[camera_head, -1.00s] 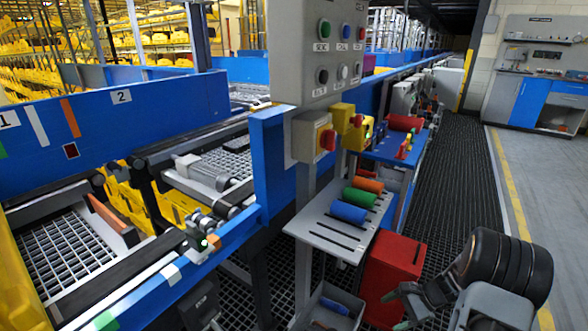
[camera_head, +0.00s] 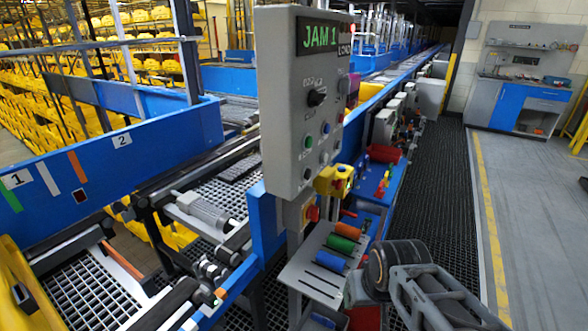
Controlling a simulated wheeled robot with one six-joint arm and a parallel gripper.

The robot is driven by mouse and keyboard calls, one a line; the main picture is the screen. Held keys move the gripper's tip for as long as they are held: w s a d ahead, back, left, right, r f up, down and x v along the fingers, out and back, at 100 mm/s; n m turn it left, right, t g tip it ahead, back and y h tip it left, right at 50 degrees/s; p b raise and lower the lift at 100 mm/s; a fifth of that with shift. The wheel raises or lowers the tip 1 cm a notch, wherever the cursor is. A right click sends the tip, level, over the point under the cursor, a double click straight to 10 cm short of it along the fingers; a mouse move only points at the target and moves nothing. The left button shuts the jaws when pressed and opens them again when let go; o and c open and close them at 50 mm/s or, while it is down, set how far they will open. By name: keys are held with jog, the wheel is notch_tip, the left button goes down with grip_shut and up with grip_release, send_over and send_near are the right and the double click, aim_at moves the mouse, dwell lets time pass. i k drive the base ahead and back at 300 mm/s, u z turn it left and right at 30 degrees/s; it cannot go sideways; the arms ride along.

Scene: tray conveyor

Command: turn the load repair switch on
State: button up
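The grey control panel (camera_head: 278,110) stands upright in the middle, with a green-lettered display (camera_head: 319,37) reading "JAM 1". Below the display is a black rotary switch (camera_head: 317,98); its small label is too blurred to read, so I cannot confirm it as the load repair switch or tell its setting. Below it are several round buttons, including a green one (camera_head: 308,141). My arm is at the lower right, in front of the panel's stand. My gripper (camera_head: 354,288) seems to be at its left end, below and right of the panel, apart from the switch; its fingers are unclear.
A grey shelf (camera_head: 300,282) with coloured rollers sits below the panel, left of my arm. A yellow box (camera_head: 332,180) and a red knob (camera_head: 312,213) project under the panel. The conveyor (camera_head: 75,295) runs at left; the grey aisle floor (camera_head: 535,210) at right is clear.

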aim_at(312, 212)
jog(key=u, duration=0.05)
jog(key=k, duration=1.65)
jog(key=z, duration=0.05)
jog(key=i, duration=0.4)
